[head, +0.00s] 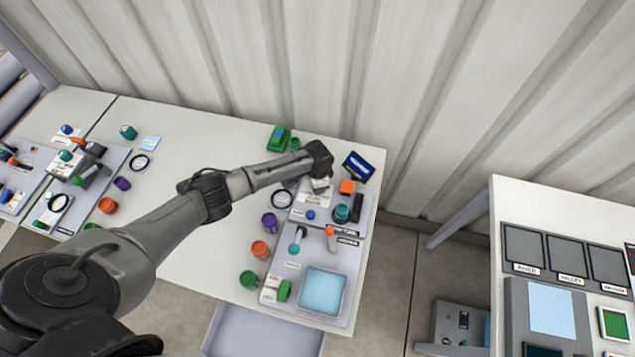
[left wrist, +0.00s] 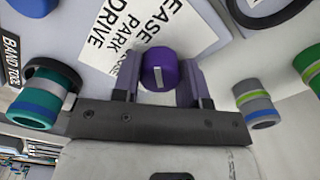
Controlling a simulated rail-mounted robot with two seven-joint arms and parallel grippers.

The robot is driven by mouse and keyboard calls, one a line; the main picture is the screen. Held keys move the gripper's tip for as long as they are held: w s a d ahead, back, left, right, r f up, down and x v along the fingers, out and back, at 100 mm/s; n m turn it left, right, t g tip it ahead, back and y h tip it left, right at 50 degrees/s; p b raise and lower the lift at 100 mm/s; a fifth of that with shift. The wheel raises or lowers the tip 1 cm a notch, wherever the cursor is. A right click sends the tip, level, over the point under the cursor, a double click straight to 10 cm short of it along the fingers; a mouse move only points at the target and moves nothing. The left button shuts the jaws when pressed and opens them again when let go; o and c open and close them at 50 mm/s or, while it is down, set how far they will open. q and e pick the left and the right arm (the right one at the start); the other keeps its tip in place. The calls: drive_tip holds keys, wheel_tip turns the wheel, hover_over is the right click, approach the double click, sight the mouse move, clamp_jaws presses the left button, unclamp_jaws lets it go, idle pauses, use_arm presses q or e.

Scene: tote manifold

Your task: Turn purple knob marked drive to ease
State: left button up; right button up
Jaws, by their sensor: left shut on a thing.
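The purple knob (left wrist: 159,72) shows in the left wrist view, with a short white mark on its face. It sits between the two fingers of my left gripper (left wrist: 160,82), which is shut on it. A white label (left wrist: 135,28) with the words EASE, PARK and DRIVE lies just beyond the knob. Which word the mark points to, I cannot tell. In the head view my left gripper (head: 320,184) is over the upper part of the right-hand grey panel (head: 352,232), and my arm hides the knob there. My right gripper is in neither view.
A purple cylinder (head: 269,222) stands left of the panel.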

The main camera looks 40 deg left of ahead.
use_arm(q)
drive_tip(key=shift+m, duration=0.7)
drive_tip(key=o, duration=0.9)
drive_tip(key=shift+r, duration=0.25)
wheel_tip(320, 180, up, 13)
drive_tip(key=shift+r+p, duration=0.2)
drive_tip(key=shift+p, duration=0.8)
